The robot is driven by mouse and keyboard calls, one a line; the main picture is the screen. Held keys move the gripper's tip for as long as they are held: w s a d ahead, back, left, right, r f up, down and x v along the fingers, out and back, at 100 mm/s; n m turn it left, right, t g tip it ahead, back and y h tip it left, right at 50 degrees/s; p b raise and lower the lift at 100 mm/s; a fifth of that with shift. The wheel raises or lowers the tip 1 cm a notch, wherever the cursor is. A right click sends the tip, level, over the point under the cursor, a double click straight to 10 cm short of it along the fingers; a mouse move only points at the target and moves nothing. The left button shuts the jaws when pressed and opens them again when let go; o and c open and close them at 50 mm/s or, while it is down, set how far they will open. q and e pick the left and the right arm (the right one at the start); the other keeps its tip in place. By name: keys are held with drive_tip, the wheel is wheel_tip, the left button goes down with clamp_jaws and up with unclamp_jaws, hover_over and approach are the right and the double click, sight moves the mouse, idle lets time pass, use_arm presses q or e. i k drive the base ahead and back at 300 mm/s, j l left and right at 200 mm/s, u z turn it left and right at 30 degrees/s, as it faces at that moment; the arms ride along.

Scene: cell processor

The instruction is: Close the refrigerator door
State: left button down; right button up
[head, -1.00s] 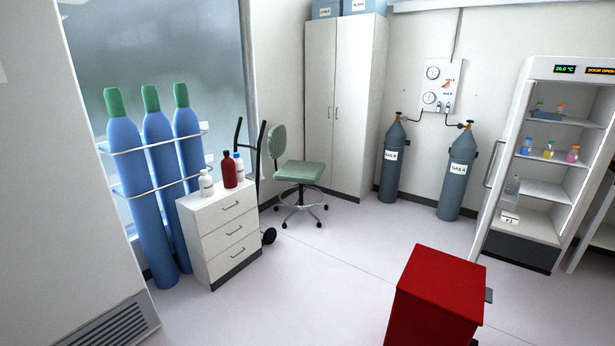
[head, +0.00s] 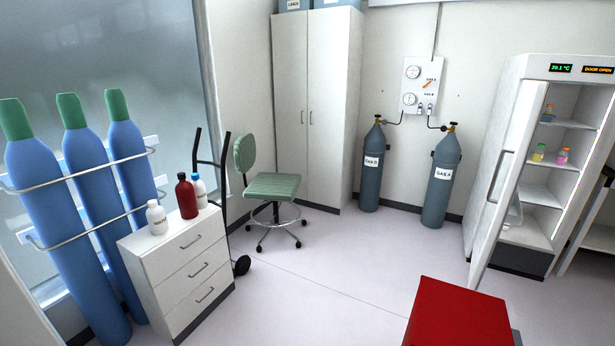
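The refrigerator (head: 534,66) is a tall white cabinet at the right of the head view. Its door (head: 518,140) stands open, swung out from the left side of the front toward me. A long vertical handle (head: 500,176) is on the door's outer face. The display on top (head: 597,70) reads "DOOR OPEN" in orange, next to a green temperature reading. Shelves with small coloured bottles (head: 563,156) show inside, and the door hides part of the interior. Neither of my grippers is in view.
A red box (head: 460,312) stands at the bottom, between me and the refrigerator. Grey gas cylinders (head: 441,180) stand by the back wall. A green chair (head: 273,186), a white drawer unit (head: 190,262) and blue cylinders (head: 65,215) are at the left. The middle floor is clear.

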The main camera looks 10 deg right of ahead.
sight(532, 99)
drive_tip(key=i+z, duration=0.3)
drive_tip(key=i, duration=0.2)
drive_tip(key=i+j+z, duration=0.15)
drive_tip(key=i+z, duration=0.15)
drive_tip(key=i, duration=0.15)
drive_tip(key=i+z, duration=0.3)
drive_tip(key=z, duration=0.15)
drive_tip(key=i+j+z, duration=0.15)
drive_tip(key=i+z, duration=0.25)
drive_tip(key=i+j+z, duration=0.2)
drive_tip(key=i+z, duration=0.25)
drive_tip(key=i+j+z, duration=0.2)
drive_tip(key=z, duration=0.25)
drive_tip(key=i+j+u, duration=0.1)
drive_tip(key=j, duration=0.2)
drive_tip(key=i+j+u, duration=0.1)
drive_tip(key=j, duration=0.2)
drive_tip(key=i+j+u, duration=0.15)
drive_tip(key=j, duration=0.15)
